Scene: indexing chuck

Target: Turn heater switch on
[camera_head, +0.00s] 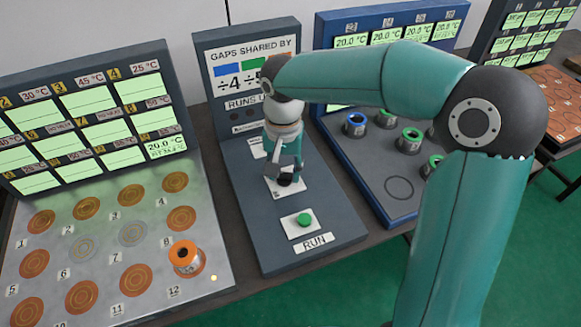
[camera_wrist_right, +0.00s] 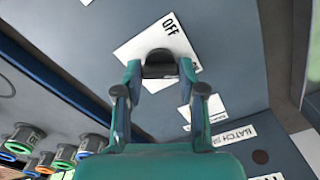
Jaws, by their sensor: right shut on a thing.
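A white plate (camera_head: 287,191) with a dark switch knob (camera_head: 286,180) sits on the grey middle panel. In the right wrist view the plate (camera_wrist_right: 137,49) carries the word OFF beside the dark knob (camera_wrist_right: 160,58). My right gripper (camera_head: 284,172) reaches down onto the knob from above. In the right wrist view my right gripper (camera_wrist_right: 160,73) has one finger on each side of the knob and is shut on it. The fingers partly hide the knob and plate in the head view. My left gripper is not in view.
A green RUN button (camera_head: 304,219) sits on the panel in front of the switch. At left, a board (camera_head: 110,250) has numbered round spots and an orange-ringed cylinder (camera_head: 186,258). At right, a blue tray (camera_head: 361,189) holds several ringed cylinders, partly behind my right arm.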

